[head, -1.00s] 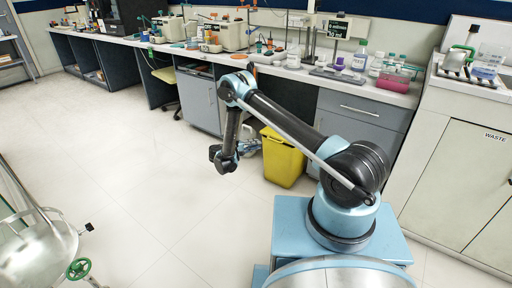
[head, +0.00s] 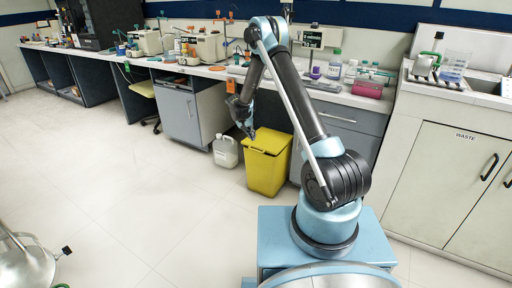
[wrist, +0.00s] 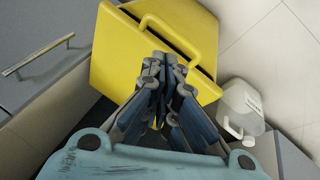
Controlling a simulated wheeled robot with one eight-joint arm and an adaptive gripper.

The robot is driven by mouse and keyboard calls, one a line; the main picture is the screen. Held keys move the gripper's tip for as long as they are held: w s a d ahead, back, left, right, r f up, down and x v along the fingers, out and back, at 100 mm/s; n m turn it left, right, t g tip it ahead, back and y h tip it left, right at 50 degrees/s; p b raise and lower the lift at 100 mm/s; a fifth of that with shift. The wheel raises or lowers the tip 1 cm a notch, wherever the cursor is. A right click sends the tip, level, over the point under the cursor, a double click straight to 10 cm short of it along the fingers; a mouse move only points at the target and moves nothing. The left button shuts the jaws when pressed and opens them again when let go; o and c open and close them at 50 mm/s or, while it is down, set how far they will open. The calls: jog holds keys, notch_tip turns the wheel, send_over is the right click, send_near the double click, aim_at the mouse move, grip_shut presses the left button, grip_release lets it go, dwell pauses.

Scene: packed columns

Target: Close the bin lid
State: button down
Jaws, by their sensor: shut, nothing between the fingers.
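The yellow bin (head: 266,168) stands on the floor in front of the bench, left of my base. Its yellow lid (head: 268,141) looks down over the top in the head view; whether it is fully seated I cannot tell. My gripper (head: 251,135) is at the bin's upper left edge, pointing down. In the wrist view, the yellow bin (wrist: 112,58) fills the upper middle, with a raised handle-like bar and a dark gap beside it. My gripper (wrist: 166,66) is shut and empty, its tips over the yellow near that bar. Contact cannot be told.
A white jug (head: 225,151) stands on the floor just left of the bin; it also shows in the wrist view (wrist: 238,106). Bench cabinets (head: 193,112) stand behind. A metal vessel (head: 22,266) is at the lower left. The floor between is clear.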

notch_tip(320, 180, up, 7)
jog(key=d+m+g+y, duration=0.1)
jog(key=m+y, duration=0.3)
send_near(256, 148)
jog(key=f, duration=0.5)
jog(key=shift+s+d+f, duration=0.2)
jog(key=shift+s+f, duration=0.2)
jog(key=shift+s+a+f, duration=0.1)
jog(key=shift+f, duration=0.6)
jog(key=shift+s+a+f, duration=0.1)
jog(key=shift+s+f, duration=0.05)
jog(key=shift+f, duration=0.55)
